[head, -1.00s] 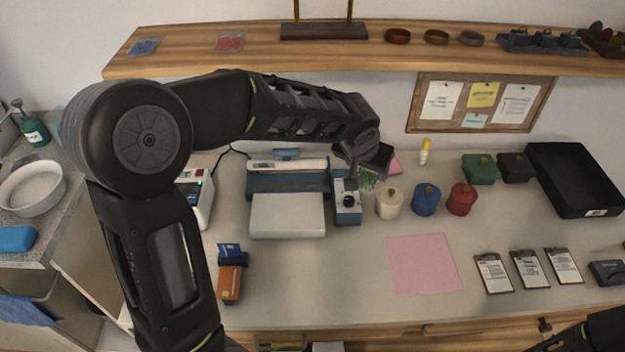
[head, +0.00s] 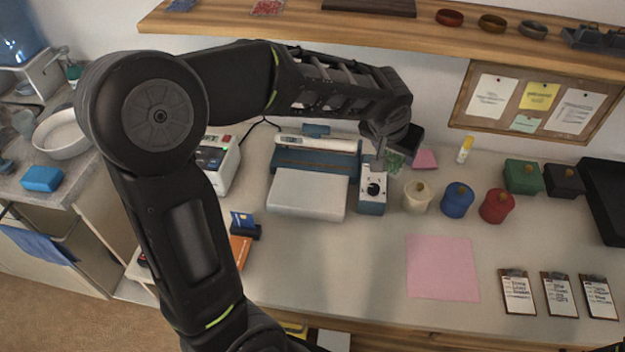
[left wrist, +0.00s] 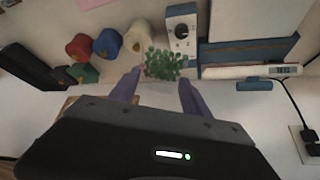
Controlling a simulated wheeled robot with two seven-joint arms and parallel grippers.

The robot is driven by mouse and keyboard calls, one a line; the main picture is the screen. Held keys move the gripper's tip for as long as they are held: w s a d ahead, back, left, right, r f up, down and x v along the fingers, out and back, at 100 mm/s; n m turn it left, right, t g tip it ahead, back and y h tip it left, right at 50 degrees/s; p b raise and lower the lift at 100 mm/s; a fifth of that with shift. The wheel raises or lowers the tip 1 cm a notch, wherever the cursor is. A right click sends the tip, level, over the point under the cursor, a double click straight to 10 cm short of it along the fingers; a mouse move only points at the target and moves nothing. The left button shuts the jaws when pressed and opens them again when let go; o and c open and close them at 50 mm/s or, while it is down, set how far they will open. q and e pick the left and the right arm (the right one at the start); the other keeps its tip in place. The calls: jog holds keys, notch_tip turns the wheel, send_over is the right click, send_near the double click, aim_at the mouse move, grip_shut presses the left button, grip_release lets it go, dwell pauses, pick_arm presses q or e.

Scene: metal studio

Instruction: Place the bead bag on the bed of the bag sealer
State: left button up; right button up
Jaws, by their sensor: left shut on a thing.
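My left gripper (head: 388,158) is shut on a clear bag of green beads (left wrist: 163,64), held between its two purple fingers in the left wrist view. In the head view the bead bag (head: 393,161) hangs under the gripper, partly hidden, behind the small blue-and-white device with a black knob (head: 374,187). The bag sealer (head: 318,160) stands left of that device, blue with a white bar along its back and a pale flat bed (head: 308,195) in front. The bed looks empty. The bag is apart from it, to its right and farther back.
White, blue (head: 457,200) and red (head: 497,206) lidded pots stand right of the device. A pink sheet (head: 442,268) lies in front of them. A card holder (head: 245,228) stands front left of the sealer. A wooden shelf (head: 400,45) overhangs the back.

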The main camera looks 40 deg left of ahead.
pick_arm(q)
jog(key=s+a+f+n+b, duration=0.1)
jog(key=s+a+f+b, duration=0.2)
jog(key=s+f+b, duration=0.1)
jog(key=s+a+f+n+y+b, duration=0.1)
jog(key=s+a+f+n+b, duration=0.1)
jog(key=s+a+f+b, duration=0.2)
jog(key=s+a+f+n+y+b, duration=0.1)
jog(key=s+a+f+b, duration=0.3)
jog(key=s+b, duration=0.5)
jog(key=s, duration=0.2)
jog(key=shift+s+f+n+g, duration=0.2)
jog(key=shift+s+n+g, duration=0.1)
jog(key=shift+n+g, duration=0.1)
jog(key=w+a, duration=0.2)
jog(key=w, duration=0.3)
jog(key=w+a+p, duration=0.1)
jog(key=w+a, duration=0.2)
jog(key=w, duration=0.2)
jog(key=w+a, duration=0.3)
jog(key=w, duration=0.3)
jog(key=shift+a, duration=0.25)
jog(key=shift+f, duration=0.1)
jog(key=shift+f, duration=1.7)
